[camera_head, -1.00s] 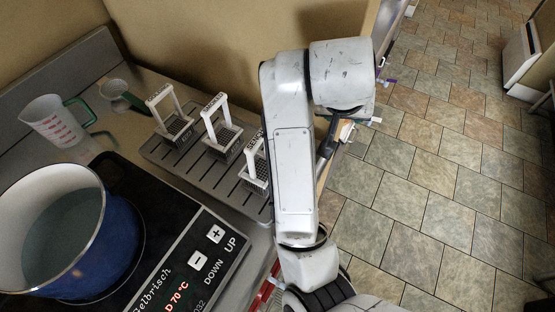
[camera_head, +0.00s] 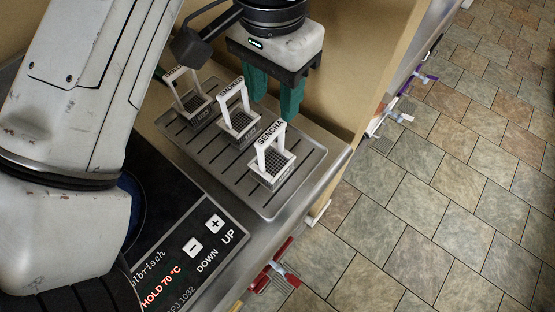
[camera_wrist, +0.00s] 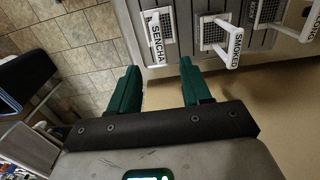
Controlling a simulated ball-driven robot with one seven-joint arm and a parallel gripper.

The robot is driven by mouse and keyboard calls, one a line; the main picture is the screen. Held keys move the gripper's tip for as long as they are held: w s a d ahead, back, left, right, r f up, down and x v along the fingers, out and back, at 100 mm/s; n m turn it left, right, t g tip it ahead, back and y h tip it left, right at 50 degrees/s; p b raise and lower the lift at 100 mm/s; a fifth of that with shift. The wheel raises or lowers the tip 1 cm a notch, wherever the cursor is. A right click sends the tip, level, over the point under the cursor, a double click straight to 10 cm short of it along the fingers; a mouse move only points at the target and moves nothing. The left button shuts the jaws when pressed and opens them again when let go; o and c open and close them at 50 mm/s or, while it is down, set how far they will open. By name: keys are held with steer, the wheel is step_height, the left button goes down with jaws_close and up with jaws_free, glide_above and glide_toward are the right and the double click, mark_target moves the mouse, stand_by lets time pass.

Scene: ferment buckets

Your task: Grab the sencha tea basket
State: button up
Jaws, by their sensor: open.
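The sencha tea basket (camera_head: 271,165) is a small mesh basket with a white arched handle labelled SENCHA. It stands upright at the near right end of the slotted metal tray (camera_head: 268,206). It also shows at the top of the wrist view (camera_wrist: 156,38). My gripper (camera_head: 272,108) has green fingers, open and empty. It hangs above the far side of the tray, behind the sencha basket and the smoked one, not touching the sencha handle. In the wrist view my fingers (camera_wrist: 158,74) point toward the baskets, with the SENCHA handle ahead between them.
The smoked tea basket (camera_head: 238,118) stands close left of the sencha basket. A third basket (camera_head: 190,100) is farther left, its label partly hidden. The hot plate (camera_head: 180,250) lies at front left, reading HOLD 70 °C. A wall (camera_head: 365,50) rises behind the tray.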

mark_target(273, 130)
steer(key=f, duration=1)
steer(key=shift+s+a+f, duration=0.1)
steer(key=shift+s+a, duration=0.05)
steer(key=shift+s, duration=0.05)
jaws_close()
stand_by(0.3)
